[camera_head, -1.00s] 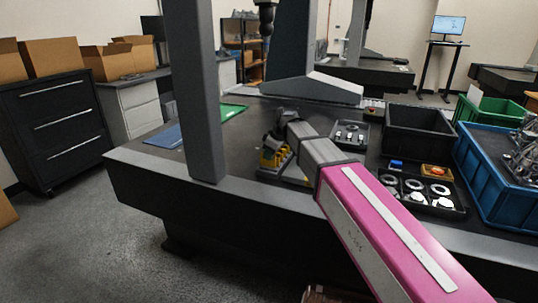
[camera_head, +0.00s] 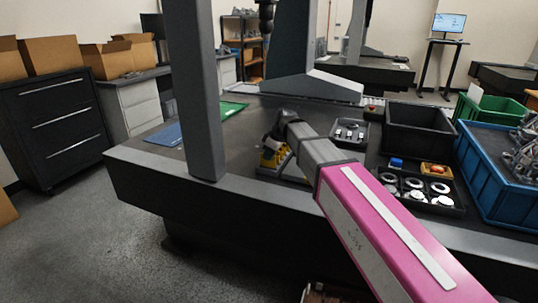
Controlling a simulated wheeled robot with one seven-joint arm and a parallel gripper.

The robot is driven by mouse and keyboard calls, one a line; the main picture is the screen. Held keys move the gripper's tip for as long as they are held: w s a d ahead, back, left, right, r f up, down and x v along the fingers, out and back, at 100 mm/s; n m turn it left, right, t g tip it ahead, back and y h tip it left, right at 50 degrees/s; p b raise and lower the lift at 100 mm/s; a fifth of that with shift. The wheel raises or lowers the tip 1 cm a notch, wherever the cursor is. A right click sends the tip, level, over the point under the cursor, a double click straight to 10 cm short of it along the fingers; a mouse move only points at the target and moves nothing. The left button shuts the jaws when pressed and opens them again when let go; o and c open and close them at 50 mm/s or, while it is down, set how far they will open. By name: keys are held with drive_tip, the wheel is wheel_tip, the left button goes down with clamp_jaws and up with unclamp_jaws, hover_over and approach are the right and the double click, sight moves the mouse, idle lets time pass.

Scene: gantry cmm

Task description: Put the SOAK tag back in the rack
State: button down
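My arm reaches from the lower right over the dark table, its end at a small rack-like item (camera_head: 269,159) with yellow pieces. My gripper (camera_head: 273,140) is a dark shape just above and behind the yellow pieces. Its fingers are too small and too covered by the arm to tell whether they are open, shut or touching anything. I cannot make out the SOAK tag or any lettering. Part of the yellow item is hidden behind my arm.
The machine's grey upright (camera_head: 203,100) stands left of my gripper. To the right are a parts tray (camera_head: 447,204), a black bin (camera_head: 418,128) and a blue crate (camera_head: 490,180).

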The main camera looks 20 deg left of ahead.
drive_tip(key=shift+f, duration=0.95)
idle(0.5)
drive_tip(key=c, duration=1)
unclamp_jaws()
drive_tip(key=shift+r, duration=0.15)
drive_tip(key=shift+r, duration=3.35)
drive_tip(key=shift+f, duration=0.1)
